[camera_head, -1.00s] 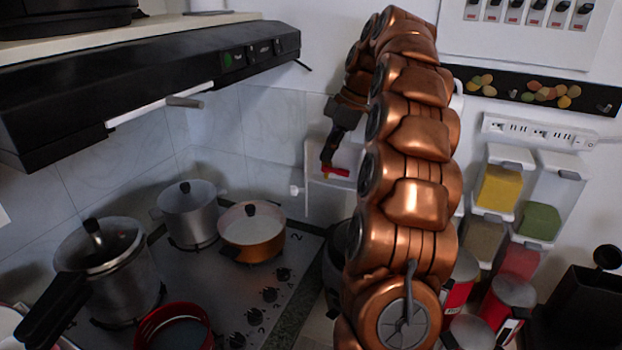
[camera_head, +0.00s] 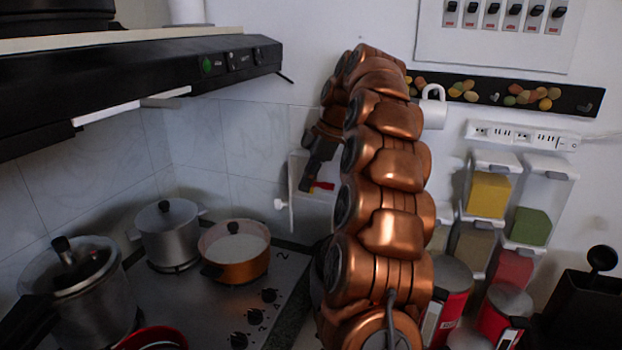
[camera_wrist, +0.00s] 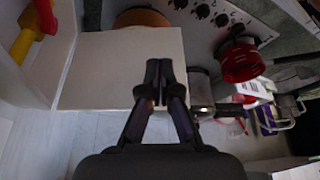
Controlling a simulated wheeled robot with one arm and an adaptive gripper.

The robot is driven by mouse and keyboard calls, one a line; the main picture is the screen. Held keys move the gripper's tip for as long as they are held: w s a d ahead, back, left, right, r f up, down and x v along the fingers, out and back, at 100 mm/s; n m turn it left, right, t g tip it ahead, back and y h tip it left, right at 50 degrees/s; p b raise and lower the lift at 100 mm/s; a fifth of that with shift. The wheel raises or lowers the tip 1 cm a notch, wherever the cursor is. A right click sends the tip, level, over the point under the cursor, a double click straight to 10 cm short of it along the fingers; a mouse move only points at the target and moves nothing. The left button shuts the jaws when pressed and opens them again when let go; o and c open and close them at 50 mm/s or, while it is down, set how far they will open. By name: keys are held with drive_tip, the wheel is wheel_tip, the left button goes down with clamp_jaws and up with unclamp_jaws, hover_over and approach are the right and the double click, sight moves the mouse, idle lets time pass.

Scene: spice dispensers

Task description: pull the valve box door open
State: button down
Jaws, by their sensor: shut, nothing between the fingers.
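The white valve box is on the tiled wall in the head view. Its door (camera_head: 292,192) stands out from the wall, seen nearly edge-on, with a white knob (camera_head: 280,204) on its left side. A red valve handle (camera_head: 322,186) shows inside the box. In the wrist view the door (camera_wrist: 115,65) is a flat white panel, with the red and yellow valve parts (camera_wrist: 38,28) beside it at left. Contact cannot be told.
The stove (camera_head: 205,305) with an orange pot (camera_head: 235,252) and a steel pot (camera_head: 168,235) lies left of the box. A range hood (camera_head: 140,85) hangs above. Spice dispensers (camera_head: 488,195) hang at right. A red pan (camera_wrist: 240,62) shows in the wrist view.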

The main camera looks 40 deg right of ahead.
drive_tip(key=shift+p+x, duration=0.6)
drive_tip(key=shift+x, duration=1.45)
